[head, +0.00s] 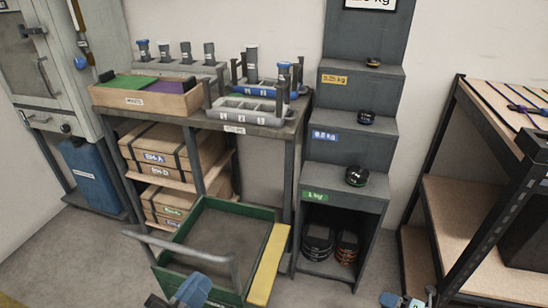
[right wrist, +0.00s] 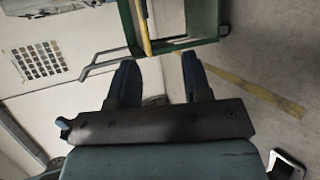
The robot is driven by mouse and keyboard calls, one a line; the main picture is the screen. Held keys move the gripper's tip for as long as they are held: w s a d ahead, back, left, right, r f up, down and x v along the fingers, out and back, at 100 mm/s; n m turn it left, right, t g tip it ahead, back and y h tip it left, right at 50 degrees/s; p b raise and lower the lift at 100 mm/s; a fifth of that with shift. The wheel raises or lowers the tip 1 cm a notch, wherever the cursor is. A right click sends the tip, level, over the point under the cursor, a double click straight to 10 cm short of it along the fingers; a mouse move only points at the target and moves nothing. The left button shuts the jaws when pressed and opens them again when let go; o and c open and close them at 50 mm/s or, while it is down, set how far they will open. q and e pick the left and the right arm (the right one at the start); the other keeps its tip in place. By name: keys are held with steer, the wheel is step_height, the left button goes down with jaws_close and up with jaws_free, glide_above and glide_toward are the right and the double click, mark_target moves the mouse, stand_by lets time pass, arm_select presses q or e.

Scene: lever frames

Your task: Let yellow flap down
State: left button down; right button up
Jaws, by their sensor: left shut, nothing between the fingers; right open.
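The yellow flap (head: 268,265) is a long narrow panel along the right side of the green cart (head: 188,222) in the head view. Its exact tilt is hard to tell. In the right wrist view the flap (right wrist: 142,28) shows as a thin yellow strip at the green cart's edge (right wrist: 190,41). My left gripper (head: 186,292) is shut and empty at the bottom of the head view, in front of the cart and left of the flap. My right gripper (right wrist: 160,78) is open and empty, with the flap beyond its fingers and apart from them.
The cart's grey handle (head: 190,248) crosses its near left side. A workbench (head: 262,130) with trays and a wooden bin (head: 150,102) stands behind. A grey stepped stand (head: 345,185) is behind and right. Shelving (head: 440,200) is at far right. Floor right of the flap looks clear.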

steer(key=d+h, duration=0.1)
steer(key=d, duration=0.5)
steer(key=s+a+r+m+y, duration=0.1)
steer(key=s+a+r+m, duration=0.45)
steer(key=r, duration=0.35)
steer(key=s+a+r+m+t, duration=0.1)
steer(key=s+a+r+m, duration=0.45)
steer(key=r, duration=0.35)
steer(key=s+a+r+m+y, duration=0.1)
steer(key=s+a+r+m, duration=0.45)
steer(key=r, duration=0.25)
steer(key=w+a+r+m+t+h, duration=0.3)
steer(key=w+a+r+m+t, duration=0.1)
steer(key=a+r+m+t, duration=0.5)
arm_select(q)
steer(key=s+a+r+g+y+p, duration=0.3)
steer(key=a+r+g+y+p, duration=0.2)
steer(key=p, duration=3.2)
steer(key=a+g+y, duration=0.1)
steer(key=a+g, duration=0.1)
steer(key=a, duration=0.1)
steer(key=shift+s+r, duration=0.15)
steer(key=shift+s, duration=0.25)
arm_select(e)
steer(key=s+d+r+m+g+h, duration=0.1)
steer(key=s+d+r+g+h, duration=0.3)
steer(key=d+g, duration=0.3)
steer(key=shift+r+g+h, duration=0.55)
steer(key=shift+g+h, duration=0.15)
steer(key=shift+g, duration=0.1)
